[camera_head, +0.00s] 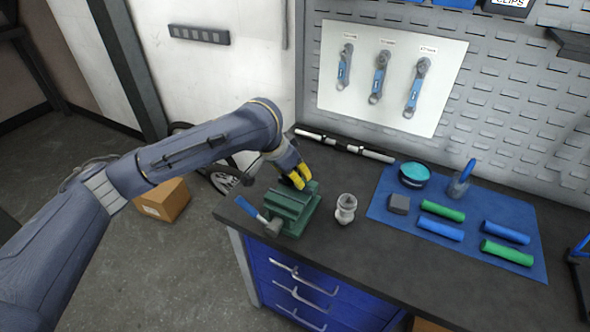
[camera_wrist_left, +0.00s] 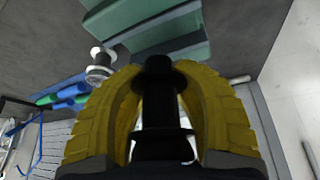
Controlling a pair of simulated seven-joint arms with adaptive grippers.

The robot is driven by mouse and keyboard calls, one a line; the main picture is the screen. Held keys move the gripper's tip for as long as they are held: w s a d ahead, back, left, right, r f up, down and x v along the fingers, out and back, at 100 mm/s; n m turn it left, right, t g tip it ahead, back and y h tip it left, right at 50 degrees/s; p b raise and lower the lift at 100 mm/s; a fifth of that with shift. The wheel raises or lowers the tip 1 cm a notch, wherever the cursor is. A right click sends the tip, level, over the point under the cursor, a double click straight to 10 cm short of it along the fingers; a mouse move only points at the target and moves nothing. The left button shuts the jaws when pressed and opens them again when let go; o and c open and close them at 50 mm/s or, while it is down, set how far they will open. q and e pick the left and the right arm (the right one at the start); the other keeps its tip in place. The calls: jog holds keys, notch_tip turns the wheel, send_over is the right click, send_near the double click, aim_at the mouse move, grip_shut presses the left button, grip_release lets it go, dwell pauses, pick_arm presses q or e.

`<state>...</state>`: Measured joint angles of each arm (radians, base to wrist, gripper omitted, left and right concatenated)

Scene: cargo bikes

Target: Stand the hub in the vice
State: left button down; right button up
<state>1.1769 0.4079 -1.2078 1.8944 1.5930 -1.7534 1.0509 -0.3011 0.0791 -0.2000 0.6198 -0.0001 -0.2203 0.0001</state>
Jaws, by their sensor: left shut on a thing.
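My left gripper (camera_head: 299,177) has yellow fingers and is at the back edge of the green vice (camera_head: 291,211) in the head view. In the left wrist view the fingers (camera_wrist_left: 160,115) are shut on a black spool-shaped hub (camera_wrist_left: 158,113) with flanges. The hub's far end overlaps the edge of the green vice (camera_wrist_left: 150,30) in that view. I cannot tell whether they touch. The head view mostly hides the held hub. A silver flanged hub-like part (camera_head: 345,209) stands upright on the bench right of the vice. It also shows in the wrist view (camera_wrist_left: 99,66). My right gripper is not in view.
A blue-handled hammer (camera_head: 252,210) is against the vice's left side. A blue mat (camera_head: 377,208) at right carries green and blue grips, a teal-topped tin (camera_head: 414,175) and a grey block (camera_head: 399,204). A silver-black tube (camera_head: 345,146) lies along the back.

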aim_at(295, 191)
pick_arm(q)
jog(key=shift+f, duration=1.55)
jog(key=shift+f, duration=0.1)
jog(key=shift+a+f, duration=0.1)
jog(key=shift+f, duration=0.1)
jog(key=c, duration=0.9)
grip_release()
jog(key=shift+r, duration=0.15)
jog(key=shift+o, duration=0.2)
jog(key=shift+w+r, duration=0.1)
